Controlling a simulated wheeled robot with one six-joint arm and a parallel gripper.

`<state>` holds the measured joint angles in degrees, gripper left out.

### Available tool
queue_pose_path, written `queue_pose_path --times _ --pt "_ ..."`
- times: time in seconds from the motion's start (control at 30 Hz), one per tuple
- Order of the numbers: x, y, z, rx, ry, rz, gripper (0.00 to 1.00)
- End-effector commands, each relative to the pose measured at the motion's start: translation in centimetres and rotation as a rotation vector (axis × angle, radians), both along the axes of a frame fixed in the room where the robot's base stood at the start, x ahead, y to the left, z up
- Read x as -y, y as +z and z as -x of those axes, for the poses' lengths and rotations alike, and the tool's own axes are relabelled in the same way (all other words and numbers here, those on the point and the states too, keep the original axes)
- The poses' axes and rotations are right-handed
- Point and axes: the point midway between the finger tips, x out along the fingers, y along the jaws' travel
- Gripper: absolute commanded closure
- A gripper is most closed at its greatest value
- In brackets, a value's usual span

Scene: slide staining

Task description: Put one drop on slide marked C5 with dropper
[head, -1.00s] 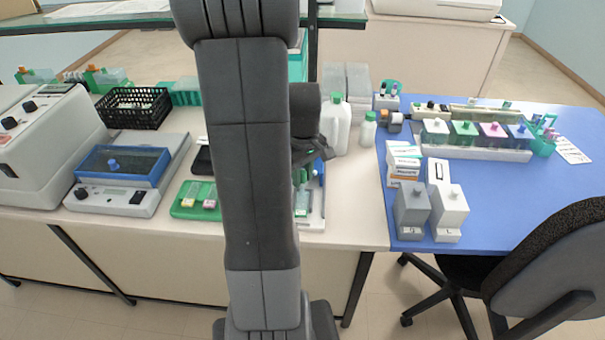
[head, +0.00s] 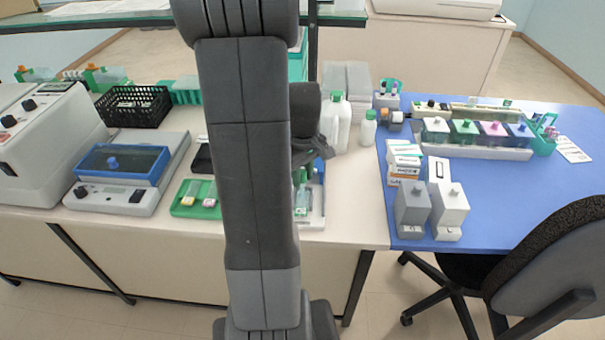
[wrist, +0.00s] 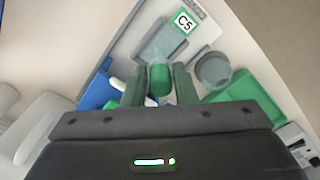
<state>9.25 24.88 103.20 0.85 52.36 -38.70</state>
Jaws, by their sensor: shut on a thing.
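My gripper (wrist: 160,84) is shut on the green bulb of the dropper (wrist: 160,76), which sits between its two green fingers in the wrist view. The dropper's tip points away from the camera and is hard to make out. The slide marked C5 (wrist: 166,42) lies just beyond the bulb, with a green-edged white label (wrist: 183,22) at its far end. The dropper looks in line with the near part of the slide; I cannot tell its height above it. In the head view, my arm hides most of the gripper, and only part of it shows.
A round grey-lidded container (wrist: 213,70) stands close right of the gripper in the wrist view. A green tray (head: 184,212) with two small slides lies left of my arm in the head view. White bottles (head: 341,112) stand behind to the right.

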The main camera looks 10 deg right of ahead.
Motion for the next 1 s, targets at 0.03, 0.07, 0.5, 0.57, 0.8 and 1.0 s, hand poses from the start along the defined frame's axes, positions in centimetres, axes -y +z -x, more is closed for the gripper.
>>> queue_pose_path --times 0.03,0.07,0.5,0.57,0.8,1.0 --pt "0.0 -0.1 0.0 -0.001 0.000 0.000 0.96" --pt "0.0 -0.1 0.0 -0.001 0.000 0.000 0.96" --pt "0.0 1.4 0.0 -0.001 0.000 0.000 0.96" --pt "0.0 1.9 0.0 0.000 0.000 -0.001 0.96" --pt "0.0 3.8 0.0 0.000 0.000 0.000 0.96" --pt "0.0 5.4 0.0 -0.001 0.000 0.000 0.96"
